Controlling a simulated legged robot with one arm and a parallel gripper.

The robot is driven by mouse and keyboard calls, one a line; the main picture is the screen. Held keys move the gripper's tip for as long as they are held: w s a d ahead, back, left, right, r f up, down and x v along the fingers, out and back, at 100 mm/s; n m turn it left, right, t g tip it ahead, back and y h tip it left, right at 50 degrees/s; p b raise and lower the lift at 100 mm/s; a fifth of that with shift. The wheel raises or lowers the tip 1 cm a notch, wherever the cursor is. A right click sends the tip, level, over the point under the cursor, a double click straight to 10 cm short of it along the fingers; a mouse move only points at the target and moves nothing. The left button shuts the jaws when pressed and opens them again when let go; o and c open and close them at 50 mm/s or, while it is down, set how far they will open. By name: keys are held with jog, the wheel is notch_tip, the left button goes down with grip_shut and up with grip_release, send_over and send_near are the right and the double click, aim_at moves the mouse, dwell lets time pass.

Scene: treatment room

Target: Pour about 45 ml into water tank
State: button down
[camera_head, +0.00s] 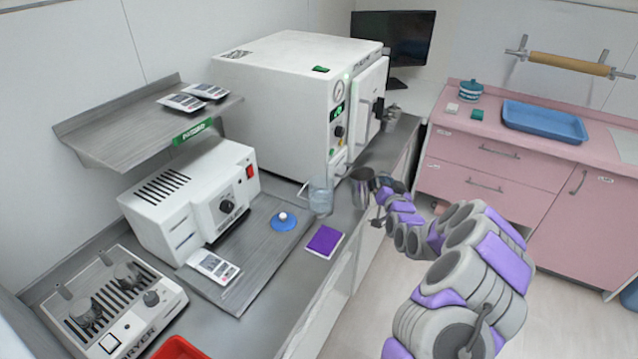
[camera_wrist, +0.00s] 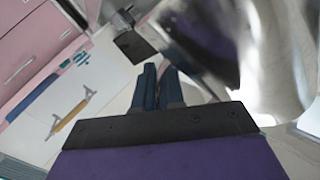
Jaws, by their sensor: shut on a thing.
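A clear, open-topped container (camera_head: 320,197), which appears to be the water tank, stands on the grey counter in front of the autoclave. A shiny metal jug (camera_head: 362,188) is just right of it, at the counter's edge. My gripper (camera_head: 380,196) is shut on the jug's right side, probably on its handle, and the jug looks close to upright. In the wrist view my dark fingers (camera_wrist: 158,85) are close together, and the jug's metal side (camera_wrist: 284,50) fills the upper right, blurred. The liquid inside the jug and any level in the tank are not discernible.
A pink cabinet (camera_head: 500,160) with a blue tray (camera_head: 544,122) is at the right.

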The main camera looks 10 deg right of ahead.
aim_at(372, 173)
jog(key=a+r+n+p, duration=0.1)
jog(key=r+n+p, duration=0.1)
jog(key=r, duration=0.1)
jog(key=a+r+n+p, duration=0.1)
jog(key=a+r+p, duration=0.1)
jog(key=a+r+n+p, duration=0.1)
jog(key=r+n+p, duration=0.1)
jog(key=r, duration=0.1)
jog(key=shift+w+a+r+n, duration=0.2)
jog(key=shift+a+r+n, duration=0.1)
jog(key=shift+w+r+n+p, duration=0.1)
jog(key=shift+r+n+p, duration=0.35)
jog(key=shift+p, duration=0.55)
jog(key=shift+a+r+n+p, duration=0.4)
jog(key=shift+r+n+p, duration=0.25)
jog(key=shift+p, duration=0.45)
jog(key=a+n+p, duration=0.1)
jog(key=n+p, duration=0.1)
jog(key=shift+a+r+h+p, duration=0.15)
jog(key=shift+a+h+p, duration=0.05)
jog(key=shift+h+p, duration=0.1)
jog(key=shift+p, duration=0.3)
jog(key=shift+r+n, duration=0.1)
jog(key=shift+n, duration=0.2)
